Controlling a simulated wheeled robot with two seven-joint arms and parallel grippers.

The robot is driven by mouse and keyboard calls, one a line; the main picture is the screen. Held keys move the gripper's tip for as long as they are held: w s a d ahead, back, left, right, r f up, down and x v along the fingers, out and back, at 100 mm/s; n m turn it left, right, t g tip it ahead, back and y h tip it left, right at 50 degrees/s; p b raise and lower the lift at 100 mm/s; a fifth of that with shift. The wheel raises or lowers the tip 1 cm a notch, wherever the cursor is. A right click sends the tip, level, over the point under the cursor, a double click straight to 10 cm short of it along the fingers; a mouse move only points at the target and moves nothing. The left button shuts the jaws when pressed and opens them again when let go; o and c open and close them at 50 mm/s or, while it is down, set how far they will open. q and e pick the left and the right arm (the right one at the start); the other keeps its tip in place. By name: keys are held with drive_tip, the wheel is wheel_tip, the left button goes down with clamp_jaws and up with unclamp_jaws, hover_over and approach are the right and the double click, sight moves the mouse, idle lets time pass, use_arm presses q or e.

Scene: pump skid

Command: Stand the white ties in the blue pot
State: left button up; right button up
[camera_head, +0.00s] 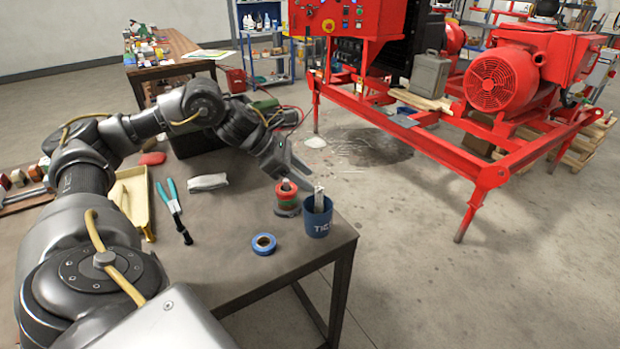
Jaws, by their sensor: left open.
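The blue pot (316,219), with lettering on its side, stands upright near the right corner of the workbench. A bundle of white ties (319,197) stands in it, with the upper ends above the rim. My left gripper (299,178) is open and empty, just above and to the left of the pot, behind the stacked tape rolls. It appears apart from the ties. My right gripper is not in view.
Stacked tape rolls (287,199) stand left of the pot, and a blue tape roll (264,244) lies in front. Teal-handled pliers (171,200), a yellow tray (137,197) and a grey-white bundle (208,182) lie further left. The red pump skid (440,125) stands beyond the bench.

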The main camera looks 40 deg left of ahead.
use_arm(q)
drive_tip(key=p+v, duration=0.1)
drive_tip(key=v, duration=0.7)
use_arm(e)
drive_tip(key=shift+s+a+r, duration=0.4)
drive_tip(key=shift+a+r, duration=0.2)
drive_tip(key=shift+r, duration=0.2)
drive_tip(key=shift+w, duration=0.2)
